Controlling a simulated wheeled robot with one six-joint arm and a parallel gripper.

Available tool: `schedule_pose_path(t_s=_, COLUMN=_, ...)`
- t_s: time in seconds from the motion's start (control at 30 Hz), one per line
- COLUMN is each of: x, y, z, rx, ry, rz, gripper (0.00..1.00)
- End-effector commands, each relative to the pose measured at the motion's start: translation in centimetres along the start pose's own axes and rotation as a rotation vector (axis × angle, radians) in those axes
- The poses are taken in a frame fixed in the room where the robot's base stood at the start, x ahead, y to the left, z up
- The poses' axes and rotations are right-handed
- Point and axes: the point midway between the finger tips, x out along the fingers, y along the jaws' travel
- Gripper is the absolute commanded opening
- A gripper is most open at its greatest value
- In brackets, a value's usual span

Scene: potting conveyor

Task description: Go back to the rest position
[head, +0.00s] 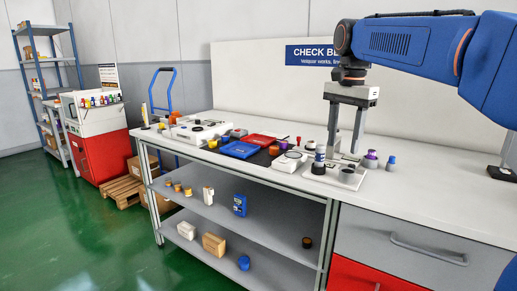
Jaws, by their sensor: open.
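My gripper (344,155) hangs from my blue arm over the right part of the white workbench (430,190). Its two grey fingers point down and stand apart, with nothing seen between them. Below and around the fingertips is a light plate (345,186) with small round parts on it. A white bottle-like item with a dark base (319,160) stands just left of the fingers. Whether the fingertips touch anything cannot be told at this size.
A purple-capped jar (370,160) and a blue item (391,163) stand right of the gripper. The bench's right part is mostly clear. A sign (312,55) is behind.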

Motion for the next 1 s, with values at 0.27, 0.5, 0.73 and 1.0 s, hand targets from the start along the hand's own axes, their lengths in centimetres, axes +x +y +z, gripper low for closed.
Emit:
schedule_pose_path(t_s=0.27, x=1.6, y=3.8, z=1.5, rx=-0.109, ry=0.028, rz=-0.037, gripper=0.48)
schedule_pose_path(t_s=0.5, x=5.2, y=9.3, z=4.0, rx=-0.279, ry=0.081, rz=-0.087, gripper=0.48)
schedule_pose_path(t_s=0.73, x=9.8, y=14.7, z=6.7, rx=-0.454, ry=0.148, rz=-0.128, gripper=0.48)
schedule_pose_path(t_s=1.0, x=16.5, y=20.8, z=10.0, rx=-0.660, ry=0.239, rz=-0.157, gripper=0.48)
